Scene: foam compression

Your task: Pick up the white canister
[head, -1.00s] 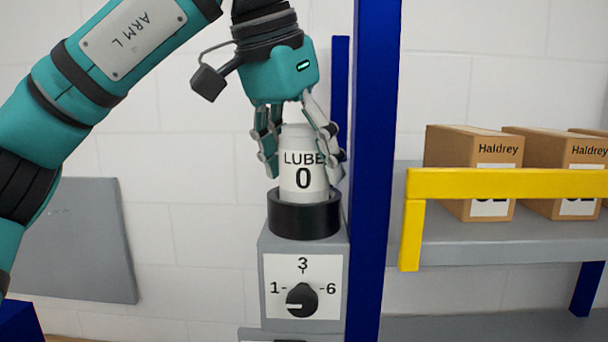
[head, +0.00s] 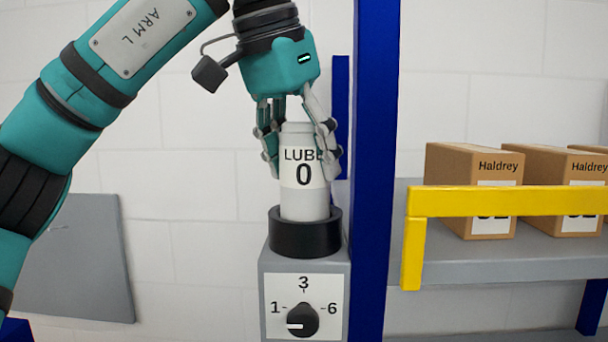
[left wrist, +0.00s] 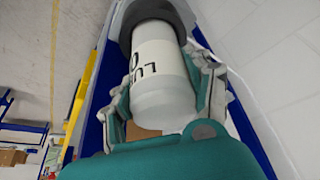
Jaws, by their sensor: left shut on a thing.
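The white canister (head: 306,202), marked "LUBE 0", stands upright in the head view. Its lower end is inside or behind the front rim of a black round holder (head: 305,238), so its base is hidden. My left gripper (head: 300,158) comes from above and is shut on the canister's upper part, with fingers on both sides. In the left wrist view the canister (left wrist: 160,85) lies between the fingers, with the dark holder rim (left wrist: 130,30) around its far end. My right gripper is not in view.
The holder sits on a grey box with a dial (head: 303,320) marked 1, 3 and 6. A blue post (head: 374,150) rises close to the right of the gripper. Beyond it, a shelf with a yellow rail (head: 500,202) holds brown Haldrey boxes (head: 475,185).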

